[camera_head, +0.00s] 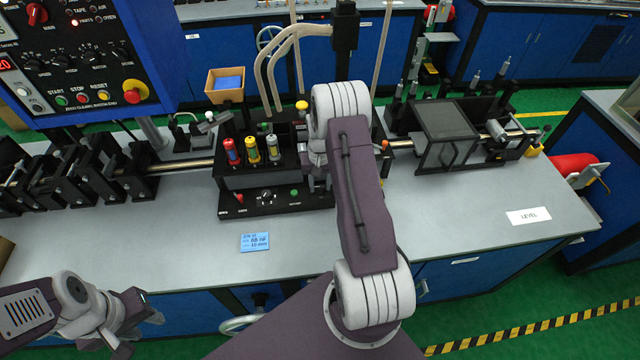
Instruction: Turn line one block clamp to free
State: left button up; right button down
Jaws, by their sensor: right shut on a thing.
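The dark block unit (230,180) stands on the middle of the grey bench, with red, yellow and grey-topped cylinders (252,150) in its front and a small knob panel (265,198) below. My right arm reaches over the bench to the right end of this unit. My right gripper (316,172) is at the unit's right side, largely covered by my own arm, and is shut on what appears to be the block clamp. The clamp itself is hidden. My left gripper (150,308) is off the bench's front edge at lower left, empty, its fingers apart.
A control panel (75,50) with buttons hangs at upper left. Black roller units (110,170) stand left and a dark box (445,130) right, along a metal rod. A blue card (254,241) and a LEVEL label (528,216) lie on the bench. The front bench top is mostly clear.

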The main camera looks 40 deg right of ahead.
aim_at(320, 186)
jog(key=c, duration=1.2)
grip_release()
notch_tip(320, 186, up, 9)
jog(key=b, duration=0.1)
jog(key=shift+r, duration=0.1)
